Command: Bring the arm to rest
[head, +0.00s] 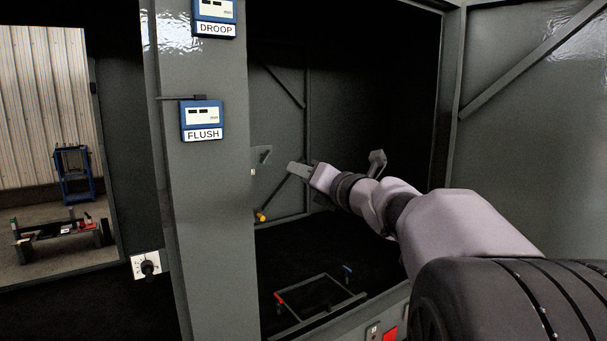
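My arm (455,232) reaches from the lower right toward the open doorway of a dark grey enclosure. My gripper (298,171) is at the arm's far end, pointing left, in front of the dark opening. It is small and seen from behind and the side, so I cannot tell whether its fingers are apart. No held object shows at its tip.
A grey post (205,220) left of the opening carries blue FLUSH (201,120) and DROOP (215,15) boxes. A white plate with a black knob (149,267) sits lower left. A metal frame (312,300) lies on the enclosure floor. The door (540,120) stands open at right.

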